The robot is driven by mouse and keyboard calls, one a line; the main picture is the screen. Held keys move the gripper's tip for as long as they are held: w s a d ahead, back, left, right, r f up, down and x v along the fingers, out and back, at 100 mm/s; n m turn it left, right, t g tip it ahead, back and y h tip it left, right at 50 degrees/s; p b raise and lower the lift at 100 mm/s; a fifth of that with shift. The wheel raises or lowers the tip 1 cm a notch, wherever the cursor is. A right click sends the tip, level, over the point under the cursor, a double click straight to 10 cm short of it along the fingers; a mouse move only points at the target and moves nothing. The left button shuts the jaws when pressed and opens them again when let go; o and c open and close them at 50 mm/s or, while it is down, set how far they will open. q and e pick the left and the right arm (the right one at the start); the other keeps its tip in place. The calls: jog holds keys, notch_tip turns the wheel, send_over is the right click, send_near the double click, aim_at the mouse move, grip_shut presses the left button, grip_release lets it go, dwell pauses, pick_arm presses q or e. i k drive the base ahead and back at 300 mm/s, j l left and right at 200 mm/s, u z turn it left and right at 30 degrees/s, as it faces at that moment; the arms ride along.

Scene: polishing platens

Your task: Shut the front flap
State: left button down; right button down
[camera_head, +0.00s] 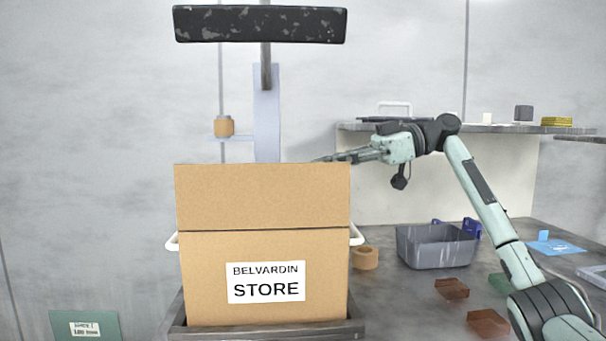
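A brown cardboard box (200,281) with a label reading "BELVARDIN STORE" (265,282) stands in front of me. Its front flap (262,197) stands upright above a dark crease line, and it hides the top and inside of the box. My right gripper (321,160) reaches in from the right, pointing left, at the height of the flap's top edge near its right corner. It seems to be behind the flap; I cannot tell whether it touches the box. Its fingers show edge-on, so their opening is unclear. My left gripper is out of view.
The box sits in a dark tray (270,334). A tape roll (365,258), a grey bin (437,251) and reddish-brown blocks (452,288) lie on the table to the right. A dark bar (260,24) on a post hangs above the box. A shelf (480,128) is behind.

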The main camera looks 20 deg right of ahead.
aim_at(264, 196)
jog(key=k+l, duration=0.15)
jog(key=k, duration=0.6)
jog(key=k+l, duration=0.1)
jog(key=k, duration=0.65)
